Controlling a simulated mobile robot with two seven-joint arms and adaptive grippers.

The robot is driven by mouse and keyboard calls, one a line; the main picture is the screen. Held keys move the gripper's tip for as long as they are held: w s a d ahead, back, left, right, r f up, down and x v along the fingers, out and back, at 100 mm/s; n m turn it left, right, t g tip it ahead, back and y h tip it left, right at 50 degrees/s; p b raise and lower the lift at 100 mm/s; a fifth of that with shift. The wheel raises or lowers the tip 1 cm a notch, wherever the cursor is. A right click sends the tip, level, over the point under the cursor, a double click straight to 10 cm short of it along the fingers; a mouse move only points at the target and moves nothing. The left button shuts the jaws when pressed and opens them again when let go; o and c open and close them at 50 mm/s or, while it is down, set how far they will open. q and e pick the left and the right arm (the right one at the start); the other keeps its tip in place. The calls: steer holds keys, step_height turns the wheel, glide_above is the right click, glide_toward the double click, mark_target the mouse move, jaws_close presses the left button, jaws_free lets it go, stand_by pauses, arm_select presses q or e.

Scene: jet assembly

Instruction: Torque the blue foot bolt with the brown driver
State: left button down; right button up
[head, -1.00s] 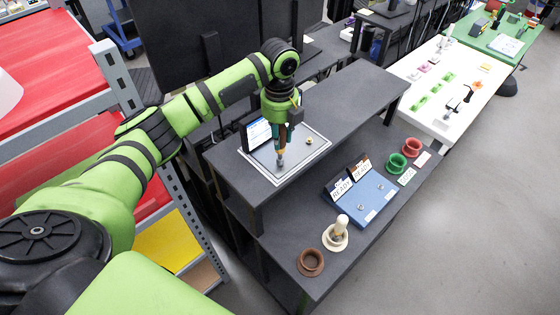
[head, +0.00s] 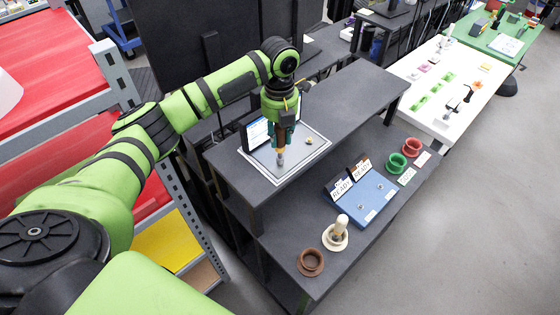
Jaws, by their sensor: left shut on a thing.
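My left gripper (head: 281,128) points down over the upper shelf and is shut on the brown driver (head: 280,148). The driver is upright, its grey tip down over the pale tray (head: 312,160). I cannot tell whether the tip touches anything. A small brass-coloured part (head: 309,141) stands on the tray to the right of the driver. No blue foot bolt can be made out; the gripper and driver cover part of the tray. The brown holder ring (head: 310,262) on the lower shelf is empty. My right gripper is not in view.
A dark-framed screen (head: 257,134) stands at the tray's left edge. On the lower shelf are a cream driver (head: 341,226) in its holder, a blue board (head: 370,205) with two READY cards, and green (head: 397,162) and red (head: 411,147) holders. The upper shelf is clear right of the tray.

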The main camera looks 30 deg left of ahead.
arm_select(q)
steer(key=shift+r, duration=0.55)
steer(key=n, duration=0.5)
steer(key=shift+n, duration=0.3)
steer(key=n, duration=0.4)
steer(key=shift+n, duration=0.3)
steer(key=n, duration=0.4)
steer(key=shift+n, duration=0.3)
steer(key=shift+f, duration=0.15)
steer(key=shift+f, duration=0.6)
